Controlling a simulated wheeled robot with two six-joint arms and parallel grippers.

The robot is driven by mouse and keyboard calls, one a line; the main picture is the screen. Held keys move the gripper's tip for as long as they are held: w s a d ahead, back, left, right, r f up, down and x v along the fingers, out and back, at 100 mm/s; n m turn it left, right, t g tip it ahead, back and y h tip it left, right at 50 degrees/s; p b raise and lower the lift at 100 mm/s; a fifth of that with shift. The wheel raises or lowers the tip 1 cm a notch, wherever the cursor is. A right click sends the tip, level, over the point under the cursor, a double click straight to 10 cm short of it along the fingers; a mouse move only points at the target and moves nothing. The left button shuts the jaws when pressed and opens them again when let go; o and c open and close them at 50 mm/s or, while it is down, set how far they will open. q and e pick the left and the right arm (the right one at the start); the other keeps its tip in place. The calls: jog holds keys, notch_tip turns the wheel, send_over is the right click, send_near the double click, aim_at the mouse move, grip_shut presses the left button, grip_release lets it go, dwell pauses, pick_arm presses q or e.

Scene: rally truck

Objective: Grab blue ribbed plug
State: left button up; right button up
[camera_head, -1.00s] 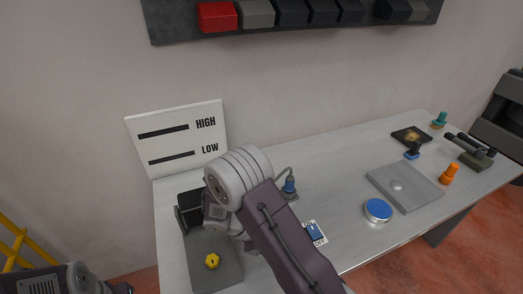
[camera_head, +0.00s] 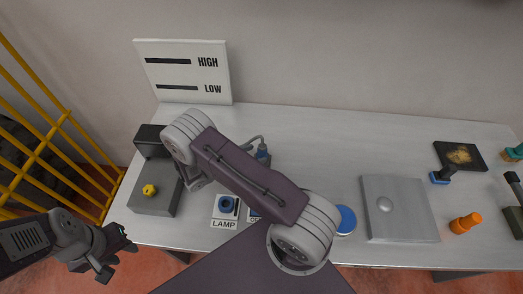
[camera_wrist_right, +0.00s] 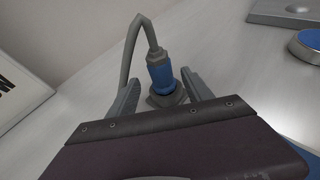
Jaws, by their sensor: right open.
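The blue ribbed plug (camera_head: 262,153) stands in a grey socket base on the table, with a grey cable looping from its top. In the right wrist view the plug (camera_wrist_right: 161,74) is upright between the two fingertips of my right gripper (camera_wrist_right: 160,82), which is open, with a finger on each side and no clear contact. In the head view my right arm covers most of that gripper and part of the plug's base. My left gripper (camera_head: 115,256) is open and empty, off the table's front left edge.
A grey box with a yellow knob (camera_head: 149,190) and a LAMP switch panel (camera_head: 226,207) are near the left. A blue round button (camera_head: 345,220), grey plate (camera_head: 402,208) and orange plug (camera_head: 466,223) are to the right. A HIGH/LOW board (camera_head: 184,73) stands at the back.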

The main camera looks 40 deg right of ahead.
aim_at(266, 150)
jog(key=shift+x, duration=1.1)
jog(key=shift+s+d, duration=0.25)
jog(key=shift+d, duration=0.1)
jog(key=p+x, duration=0.2)
jog(key=x, duration=0.1)
jog(key=shift+w+d, duration=0.15)
jog(key=shift+d, duration=0.2)
jog(key=shift+w+d+f, duration=0.1)
jog(key=shift+d+f, duration=0.25)
jog(key=shift+d, duration=0.05)
pick_arm(q)
jog(key=r, duration=0.2)
jog(key=shift+s+d+r, duration=0.2)
jog(key=shift+d+r, duration=0.05)
jog(key=shift+r, duration=0.15)
pick_arm(e)
grip_shut()
